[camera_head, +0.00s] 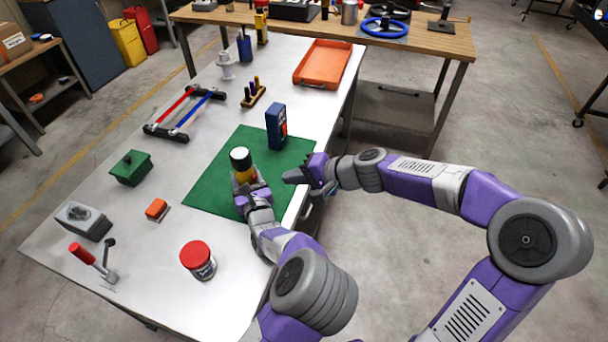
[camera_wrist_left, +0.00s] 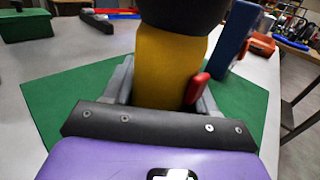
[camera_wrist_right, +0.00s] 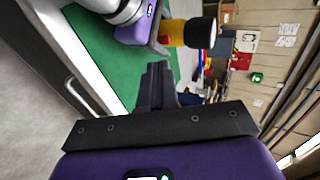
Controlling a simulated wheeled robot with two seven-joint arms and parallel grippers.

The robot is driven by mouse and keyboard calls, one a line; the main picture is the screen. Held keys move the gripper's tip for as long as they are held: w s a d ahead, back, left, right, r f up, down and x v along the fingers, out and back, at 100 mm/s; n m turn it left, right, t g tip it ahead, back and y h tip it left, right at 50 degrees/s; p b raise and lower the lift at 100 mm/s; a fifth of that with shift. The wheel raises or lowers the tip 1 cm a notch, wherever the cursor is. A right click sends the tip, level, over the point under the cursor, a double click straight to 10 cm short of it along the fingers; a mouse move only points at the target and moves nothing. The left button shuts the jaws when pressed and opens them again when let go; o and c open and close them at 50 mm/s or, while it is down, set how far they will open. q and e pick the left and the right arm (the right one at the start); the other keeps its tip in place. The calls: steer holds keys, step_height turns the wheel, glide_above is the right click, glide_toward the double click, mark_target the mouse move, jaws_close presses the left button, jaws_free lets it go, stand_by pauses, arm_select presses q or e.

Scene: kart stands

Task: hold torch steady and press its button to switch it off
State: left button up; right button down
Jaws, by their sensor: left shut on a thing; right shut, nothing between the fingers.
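The torch (camera_head: 243,167) has a yellow body and a black head with a pale lens facing up in the head view. It stands over the green mat (camera_head: 215,188). In the left wrist view the torch (camera_wrist_left: 168,62) stands between the fingers of my left gripper (camera_wrist_left: 160,90), which is shut on its yellow body. A red button (camera_wrist_left: 196,88) shows on the torch's right side there. My right gripper (camera_head: 291,177) is shut and empty, to the right of the torch and apart from it. In the right wrist view its closed fingertips (camera_wrist_right: 158,68) point toward the torch (camera_wrist_right: 190,33).
A blue box-shaped device (camera_head: 275,127) stands on the mat behind the torch. A red-lidded jar (camera_head: 198,260), an orange block (camera_head: 157,209) and a green box (camera_head: 131,168) stand on the white table to the left. An orange tray (camera_head: 322,64) lies at the back.

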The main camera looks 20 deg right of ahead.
arm_select(q)
steer(key=shift+a+f, duration=0.1)
steer(key=shift+a, duration=0.15)
arm_select(e)
steer(key=shift+v, duration=1.6)
arm_select(q)
steer(key=o, duration=1.2)
steer(key=shift+o, duration=0.6)
